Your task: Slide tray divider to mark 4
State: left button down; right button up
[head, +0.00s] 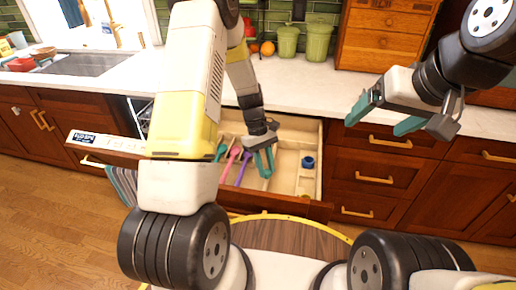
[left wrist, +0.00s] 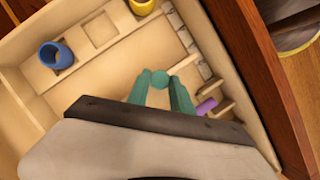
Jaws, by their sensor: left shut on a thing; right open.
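The open drawer tray (head: 285,135) is pale wood. My left gripper (head: 264,174) reaches down into it with teal fingers. A short pale wooden strip, perhaps the divider (left wrist: 183,64), runs from beside the knob toward a row of small notches (left wrist: 192,48) along the tray wall. Mark numbers are not readable, and the gripper hides the tray floor below. My right gripper (head: 383,115) is open and empty above the counter's front edge, right of the drawer.
A blue cup (head: 308,162) stands in the tray; it also shows in the left wrist view (left wrist: 55,55). Teal, pink (head: 231,160) and purple (head: 243,168) utensils lie left of my left gripper. Green canisters (head: 318,40) stand on the counter.

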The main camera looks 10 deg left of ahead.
pick_arm(q)
jog(key=d, duration=0.6)
jog(key=shift+s, duration=0.1)
jog(key=c, duration=1.1)
grip_release()
jog(key=shift+c, duration=0.2)
jog(key=shift+a+r, duration=0.1)
jog(key=shift+r, duration=0.05)
jog(key=v, duration=0.7)
jog(key=shift+r, duration=0.3)
